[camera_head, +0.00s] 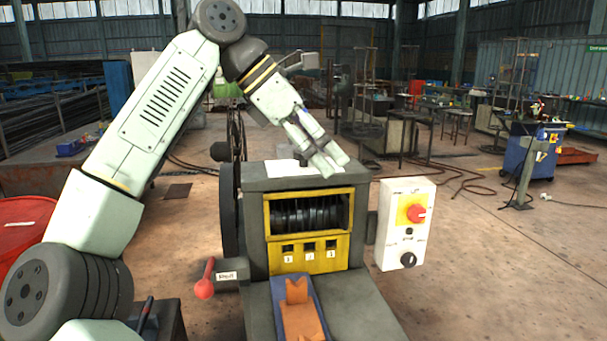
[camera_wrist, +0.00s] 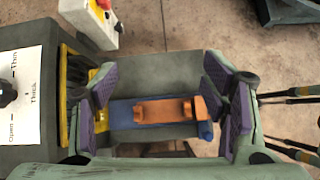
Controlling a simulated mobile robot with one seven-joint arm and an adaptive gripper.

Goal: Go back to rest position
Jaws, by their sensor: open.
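My gripper (camera_head: 331,163) hangs at the end of my arm, above the top of the grey machine (camera_head: 262,186) in the head view. In the wrist view my gripper (camera_wrist: 166,100) shows two purple-padded fingers spread wide apart, with nothing held. Below and between them is an orange piece (camera_wrist: 165,110) on a blue strip (camera_wrist: 122,113). The orange piece (camera_head: 300,318) also shows in the head view on the blue strip (camera_head: 279,292), at the machine's front. The fingers appear apart from both.
A white control box (camera_head: 404,225) with a red knob (camera_head: 416,213) stands right of the machine. A red-knobbed lever (camera_head: 205,288) sticks out at its left. A red drum (camera_head: 22,228) is at far left. Open floor (camera_head: 500,260) lies to the right.

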